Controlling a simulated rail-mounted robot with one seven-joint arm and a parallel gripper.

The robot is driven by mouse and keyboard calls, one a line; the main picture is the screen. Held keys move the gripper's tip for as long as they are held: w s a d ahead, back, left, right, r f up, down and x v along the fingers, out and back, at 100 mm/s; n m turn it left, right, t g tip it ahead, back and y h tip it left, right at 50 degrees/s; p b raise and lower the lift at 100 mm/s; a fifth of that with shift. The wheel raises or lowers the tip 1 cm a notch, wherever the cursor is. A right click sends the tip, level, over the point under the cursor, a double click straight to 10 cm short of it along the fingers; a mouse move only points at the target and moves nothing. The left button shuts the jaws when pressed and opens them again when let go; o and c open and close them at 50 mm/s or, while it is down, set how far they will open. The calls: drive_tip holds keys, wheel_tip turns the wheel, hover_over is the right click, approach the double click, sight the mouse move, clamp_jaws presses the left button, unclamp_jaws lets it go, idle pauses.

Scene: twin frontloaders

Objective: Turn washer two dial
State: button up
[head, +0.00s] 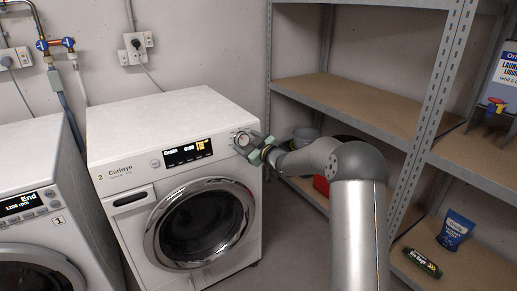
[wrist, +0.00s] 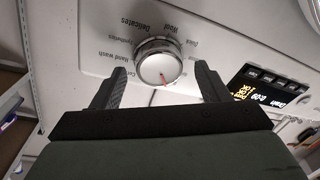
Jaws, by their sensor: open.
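Washer two (head: 170,180) is the white front-loader marked 2, in the middle of the head view. Its round silver dial (head: 243,139) is at the right end of the control panel, partly hidden by my gripper (head: 257,148). In the wrist view the dial (wrist: 158,64) has a red pointer mark and printed programme names around it, including Delicates, Wool and Hand wash. My gripper (wrist: 155,88) is open, with one finger on each side of the dial and a visible gap to each. The display (head: 188,152) reads Drain and 0:09 or similar.
Washer one (head: 35,200), its display showing End, stands at the left. A metal shelf rack (head: 350,110) is close on the right, beside my arm. Washer two's top is clear.

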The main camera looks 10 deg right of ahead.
drive_tip(key=p+v, duration=0.1)
drive_tip(key=v, duration=1.6)
drive_tip(key=s+a+r+m+g+h+p, duration=0.2)
drive_tip(key=s+r+m+g+h+p, duration=0.5)
drive_tip(key=s+r+p, duration=0.4)
drive_tip(key=s+a+r+m+g+p, duration=0.1)
drive_tip(key=s+a+g+p, duration=0.1)
drive_tip(key=s, duration=0.7)
drive_tip(key=s+a+r+m+g+p, duration=0.1)
drive_tip(key=s+a+r+g+p, duration=0.1)
drive_tip(key=s, duration=0.8)
drive_tip(key=s+a+r+g+p, duration=0.1)
drive_tip(key=s+a+g+p, duration=0.2)
drive_tip(key=s+p, duration=0.3)
drive_tip(key=s+g, duration=0.1)
drive_tip(key=s, duration=0.2)
drive_tip(key=shift+s+a+r+m+h, duration=0.2)
drive_tip(key=shift+s+r+m+h, duration=0.1)
drive_tip(key=shift+s+r+m, duration=0.1)
drive_tip(key=shift+w, duration=0.1)
